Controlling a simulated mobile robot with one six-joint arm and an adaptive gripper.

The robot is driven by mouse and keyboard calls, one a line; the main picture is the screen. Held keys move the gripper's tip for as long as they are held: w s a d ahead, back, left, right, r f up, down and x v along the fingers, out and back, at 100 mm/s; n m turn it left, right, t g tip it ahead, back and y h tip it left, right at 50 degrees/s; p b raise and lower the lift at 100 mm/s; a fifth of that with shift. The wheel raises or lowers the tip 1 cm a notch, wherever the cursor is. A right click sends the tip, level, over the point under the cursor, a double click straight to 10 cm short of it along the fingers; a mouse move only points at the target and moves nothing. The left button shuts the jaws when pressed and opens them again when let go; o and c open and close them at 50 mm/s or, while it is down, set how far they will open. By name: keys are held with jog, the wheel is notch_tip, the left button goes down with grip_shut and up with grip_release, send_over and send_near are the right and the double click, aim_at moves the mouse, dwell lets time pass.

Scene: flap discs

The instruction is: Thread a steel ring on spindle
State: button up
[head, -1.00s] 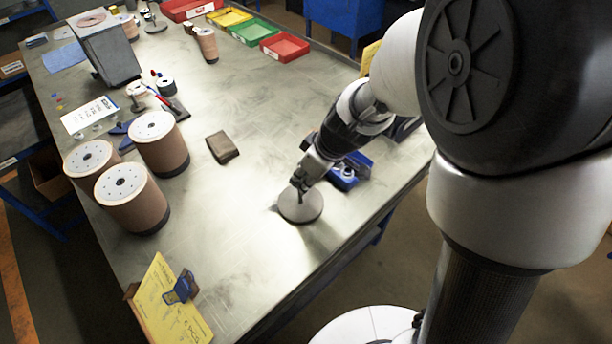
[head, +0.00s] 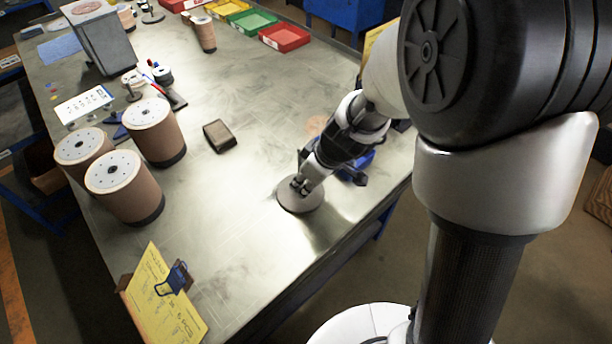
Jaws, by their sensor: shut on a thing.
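A round grey disc-shaped base (head: 312,205) lies flat on the bench near its front edge. My gripper (head: 300,187) points down at its middle, low over it. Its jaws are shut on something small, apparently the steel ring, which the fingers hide. The spindle at the middle of the base is also hidden by the fingers, so I cannot tell whether the ring is around it. A blue tray (head: 362,160) behind my gripper is mostly covered by my arm.
Several brown cylinders with pale tops, one here (head: 152,135), stand at the left. A dark block (head: 219,136) lies mid-bench. A yellow sheet on a clipboard (head: 160,300) stands at the front left. Colored bins (head: 285,37) line the back. The bench between is mostly clear.

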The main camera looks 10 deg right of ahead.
jog(key=shift+f, duration=0.85)
jog(key=o, duration=0.9)
jog(key=shift+c, duration=0.2)
jog(key=v, duration=1.2)
jog(key=shift+w+r, duration=0.1)
